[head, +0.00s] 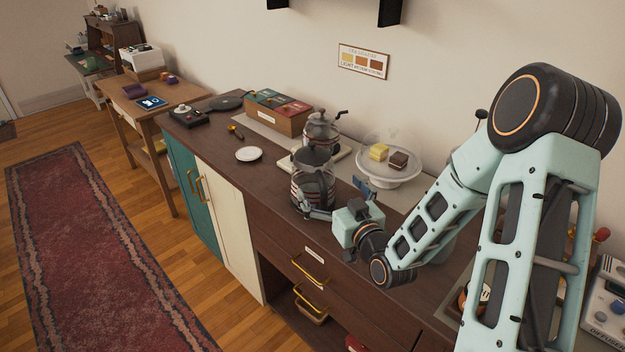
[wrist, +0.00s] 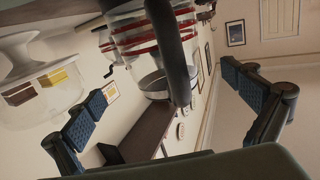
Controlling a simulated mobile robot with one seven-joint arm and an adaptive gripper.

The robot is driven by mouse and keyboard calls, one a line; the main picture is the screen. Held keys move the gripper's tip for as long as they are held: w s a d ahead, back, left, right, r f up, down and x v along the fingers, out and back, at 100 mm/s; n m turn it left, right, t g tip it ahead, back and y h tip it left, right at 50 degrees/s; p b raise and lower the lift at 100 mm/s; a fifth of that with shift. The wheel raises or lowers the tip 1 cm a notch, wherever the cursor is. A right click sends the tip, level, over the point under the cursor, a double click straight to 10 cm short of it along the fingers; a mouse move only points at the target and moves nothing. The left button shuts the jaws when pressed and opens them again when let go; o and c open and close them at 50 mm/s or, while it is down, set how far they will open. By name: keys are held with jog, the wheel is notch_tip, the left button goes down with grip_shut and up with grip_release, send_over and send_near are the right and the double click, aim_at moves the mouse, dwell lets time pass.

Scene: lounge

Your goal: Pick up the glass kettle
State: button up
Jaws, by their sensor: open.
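The glass kettle (head: 312,187) stands upright near the front edge of the dark sideboard, with a dark top, a dark handle and reddish bands. My gripper (head: 338,200) is open, low beside it on its right. One finger reaches along the kettle's front side. In the wrist view the banded glass body (wrist: 130,38) is at the top, and the dark handle hangs between the open, blue-padded fingers of my gripper (wrist: 165,88). No finger is clearly touching the handle. The gripper partly hides the kettle's lower right side in the head view.
Behind the kettle stands another glass vessel with a metal lid (head: 321,127). A domed cake stand (head: 388,175) is close to the right, behind my gripper. A white saucer (head: 249,154) and a wooden box (head: 277,116) are to the left. The sideboard top (head: 262,185) is clear left of the kettle.

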aim_at(316, 170)
jog(key=x, duration=0.4)
jog(key=p+x, duration=0.1)
jog(key=x, duration=0.1)
jog(key=shift+w+a+r, duration=0.15)
jog(key=shift+w+a, duration=0.05)
jog(key=shift+a, duration=0.2)
jog(key=c, duration=1.8)
jog(key=shift+r, duration=0.1)
jog(key=shift+c, duration=0.8)
jog(key=shift+w+r, duration=0.1)
jog(key=shift+r, duration=0.1)
